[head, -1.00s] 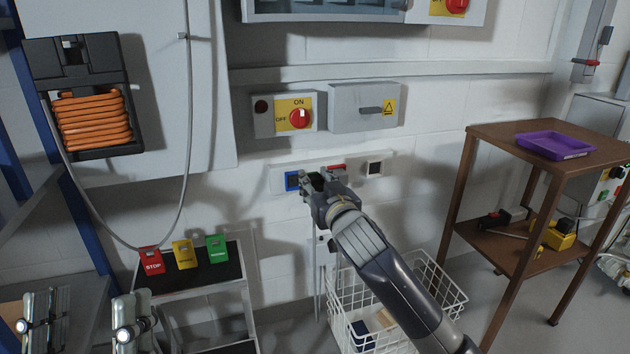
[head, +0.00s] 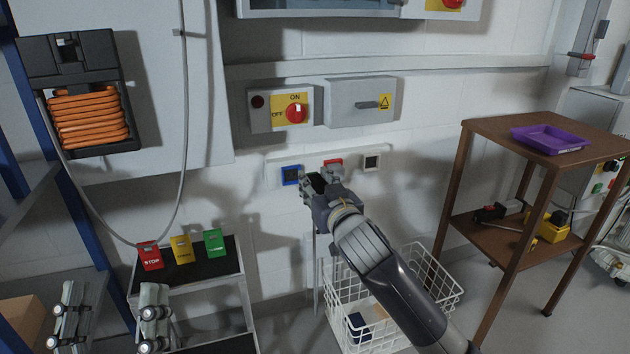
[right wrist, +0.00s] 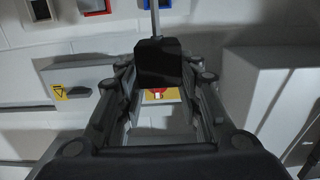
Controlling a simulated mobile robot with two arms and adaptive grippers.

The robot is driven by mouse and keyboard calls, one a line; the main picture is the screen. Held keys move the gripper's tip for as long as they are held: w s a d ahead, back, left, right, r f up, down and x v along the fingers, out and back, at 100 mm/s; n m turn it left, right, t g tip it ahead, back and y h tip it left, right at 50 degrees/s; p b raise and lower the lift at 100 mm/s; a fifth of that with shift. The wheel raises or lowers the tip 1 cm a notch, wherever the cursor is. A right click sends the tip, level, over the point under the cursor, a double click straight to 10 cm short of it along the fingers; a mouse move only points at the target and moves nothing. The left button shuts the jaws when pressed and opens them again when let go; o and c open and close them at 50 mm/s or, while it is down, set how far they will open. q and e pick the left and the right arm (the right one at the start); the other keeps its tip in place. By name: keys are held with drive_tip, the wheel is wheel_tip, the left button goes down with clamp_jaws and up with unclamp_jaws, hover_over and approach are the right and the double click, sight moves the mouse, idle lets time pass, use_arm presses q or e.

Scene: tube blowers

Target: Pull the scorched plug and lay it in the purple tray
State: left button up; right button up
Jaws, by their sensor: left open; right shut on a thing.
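My right gripper (head: 314,184) is shut on a black plug (right wrist: 158,62), held just in front of and below the wall socket strip (head: 328,160). A grey cord (right wrist: 155,20) runs from the plug. Scorch marks cannot be made out. The strip has a blue-framed socket (head: 291,175), a red-framed socket (head: 333,163) partly hidden by my gripper, and a white-framed one (head: 371,162). The purple tray (head: 550,139) sits empty on the top of the brown stand at the right. My left gripper (head: 112,316) is open and empty at the lower left.
The brown stand (head: 497,125) holds tools on its lower shelf. A white wire basket (head: 440,272) stands on the floor below my right arm. A switch box (head: 281,108) is above the sockets.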

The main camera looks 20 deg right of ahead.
drive_tip(key=shift+s+p, duration=0.35)
drive_tip(key=shift+s, duration=0.65)
use_arm(q)
drive_tip(key=shift+w+d+f+g+y, duration=0.1)
drive_tip(key=shift+w+f+g+y, duration=0.05)
drive_tip(key=shift+w+f+g, duration=0.65)
drive_tip(key=shift+w+f+g+y, duration=0.15)
drive_tip(key=shift+w+f+g, duration=0.3)
drive_tip(key=shift+f, duration=0.5)
use_arm(e)
drive_tip(key=shift+s, duration=0.25)
